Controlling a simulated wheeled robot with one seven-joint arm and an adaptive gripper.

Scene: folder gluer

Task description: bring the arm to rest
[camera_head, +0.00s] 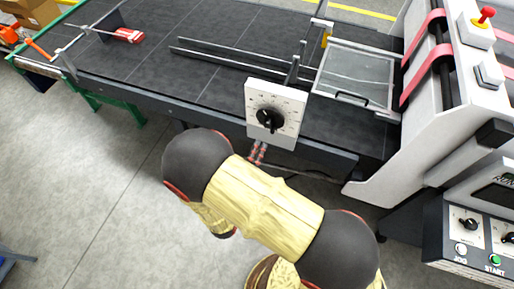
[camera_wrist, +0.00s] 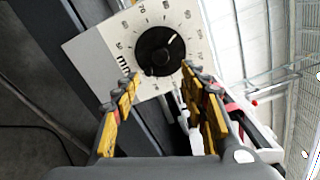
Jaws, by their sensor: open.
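My arm reaches across the lower middle of the head view, and my gripper is hidden there behind my own arm links. In the wrist view my gripper (camera_wrist: 160,110) is open, with its yellow-padded fingers apart and nothing between them. Ahead of the fingers is a white dial plate (camera_wrist: 90,55) with a black knob (camera_wrist: 160,50). The knob appears beyond the fingertips; I cannot tell the exact gap. In the head view the dial plate (camera_head: 292,100) with its knob (camera_head: 270,119) is fixed to the near side of the machine table.
The dark machine table (camera_head: 150,50) spans the back, with metal rails (camera_head: 230,55) and a clear-windowed cover (camera_head: 355,78). A white machine housing (camera_head: 430,130) and a control panel (camera_head: 475,235) with a green start button stand at the right. Grey floor (camera_head: 80,190) is open at the left.

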